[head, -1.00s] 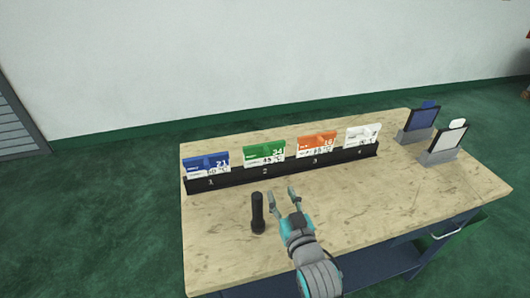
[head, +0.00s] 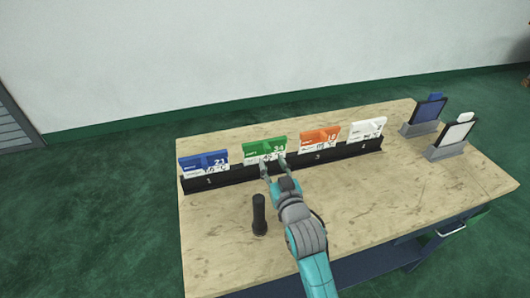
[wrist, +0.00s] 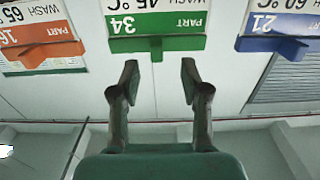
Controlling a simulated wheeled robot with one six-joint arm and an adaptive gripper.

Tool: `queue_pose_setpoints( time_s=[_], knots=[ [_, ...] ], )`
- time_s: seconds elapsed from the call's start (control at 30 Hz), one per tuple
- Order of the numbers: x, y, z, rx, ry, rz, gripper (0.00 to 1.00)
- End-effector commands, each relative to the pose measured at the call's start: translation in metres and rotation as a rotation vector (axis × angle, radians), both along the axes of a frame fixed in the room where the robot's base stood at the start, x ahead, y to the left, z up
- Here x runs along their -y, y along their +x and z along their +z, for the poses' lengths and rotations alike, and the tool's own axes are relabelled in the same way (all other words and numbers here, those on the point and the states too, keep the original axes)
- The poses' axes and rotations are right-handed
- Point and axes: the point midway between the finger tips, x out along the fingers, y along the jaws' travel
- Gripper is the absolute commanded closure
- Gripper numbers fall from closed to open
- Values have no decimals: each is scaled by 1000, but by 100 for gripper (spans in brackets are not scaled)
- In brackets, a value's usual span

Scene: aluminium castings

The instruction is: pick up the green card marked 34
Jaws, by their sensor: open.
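The green card marked 34 (head: 264,147) stands upright in slot 2 of the black rack (head: 232,175), between the blue card and the orange card. In the wrist view the green card (wrist: 157,22) appears upside down, with a green tab jutting from it. My gripper (head: 272,160) is open and empty, with its fingertips just in front of the green card. In the wrist view my gripper (wrist: 158,75) has its two fingers spread either side of the tab, a little short of it. I see no contact with the card.
A blue card marked 21 (head: 203,161), an orange card (head: 320,137) and a white card (head: 367,129) stand in the same rack. A black cylinder (head: 259,214) stands on the wooden table (head: 400,190) near my arm. Two grey holders (head: 447,150) with panels stand at the right.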

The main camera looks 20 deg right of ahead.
Motion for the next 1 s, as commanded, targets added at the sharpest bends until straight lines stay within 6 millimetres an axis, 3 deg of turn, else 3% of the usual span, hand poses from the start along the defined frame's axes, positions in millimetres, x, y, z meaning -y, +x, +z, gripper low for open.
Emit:
queue_pose_setpoints(
  time_s=[0.17,0.5,0.77,0.8,0.97,1.0],
  knots=[
    [1,11,0,1,0,-1,54],
    [4,52,0,1,0,0,54],
    [4,55,-1,0,0,0,54],
    [4,55,-1,0,0,0,57],
    [4,55,-1,0,0,0,97],
    [4,55,-1,0,0,0,100]
  ],
)
